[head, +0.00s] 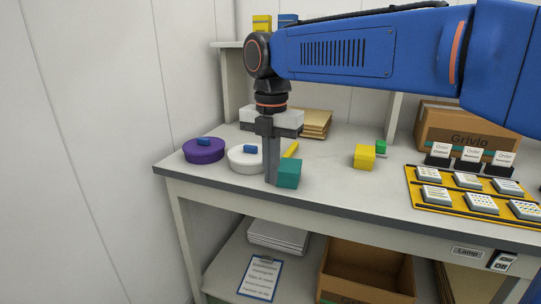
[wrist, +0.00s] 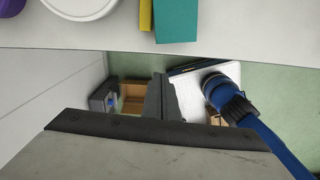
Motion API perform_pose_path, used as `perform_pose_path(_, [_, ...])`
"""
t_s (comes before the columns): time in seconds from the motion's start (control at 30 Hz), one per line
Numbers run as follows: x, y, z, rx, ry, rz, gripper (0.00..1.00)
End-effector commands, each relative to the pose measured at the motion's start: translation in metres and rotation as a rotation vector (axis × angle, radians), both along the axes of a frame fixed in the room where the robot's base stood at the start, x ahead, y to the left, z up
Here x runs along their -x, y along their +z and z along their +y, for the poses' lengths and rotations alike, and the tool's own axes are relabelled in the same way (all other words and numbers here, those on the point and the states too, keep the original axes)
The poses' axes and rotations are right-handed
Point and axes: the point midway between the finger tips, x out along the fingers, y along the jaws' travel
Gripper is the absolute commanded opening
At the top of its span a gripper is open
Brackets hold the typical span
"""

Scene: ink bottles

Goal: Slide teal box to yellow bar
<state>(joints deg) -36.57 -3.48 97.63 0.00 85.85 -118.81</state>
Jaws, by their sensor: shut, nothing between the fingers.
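The teal box (head: 289,173) stands on the table near its front edge; it also shows at the top of the wrist view (wrist: 176,20). The yellow bar (head: 291,149) lies on the table just behind the teal box, and shows left of it in the wrist view (wrist: 146,15). My gripper (head: 271,181) points down, shut and empty. In the head view its fingers overlap the left side of the teal box. In the wrist view my gripper (wrist: 163,82) appears below the box, past the table's front edge, with a gap between them.
A white round dish (head: 246,159) and a purple one (head: 204,150), each with a blue block, stand left. Clear table lies between the teal box and yellow cube.

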Motion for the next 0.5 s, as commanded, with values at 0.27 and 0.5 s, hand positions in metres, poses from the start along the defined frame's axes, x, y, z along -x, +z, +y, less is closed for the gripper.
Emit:
perform_pose_path(0.27, [-0.009, -0.033, -0.004, 0.000, -0.003, 0.000, 0.00])
perform_pose_path(0.5, [-0.031, -0.032, -0.014, 0.000, -0.004, 0.000, 0.00])
